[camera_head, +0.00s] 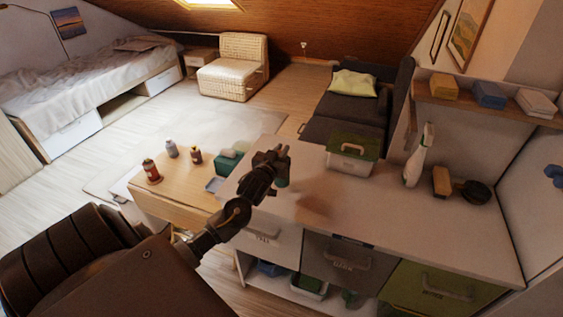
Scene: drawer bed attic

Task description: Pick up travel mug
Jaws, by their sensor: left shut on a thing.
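My left gripper (277,160) reaches over the white counter near its left end. The mug looks upright. I cannot tell whether its base touches the counter. My right gripper is not in view.
A low wooden table (170,193) with several small bottles is left. The counter's middle is clear.

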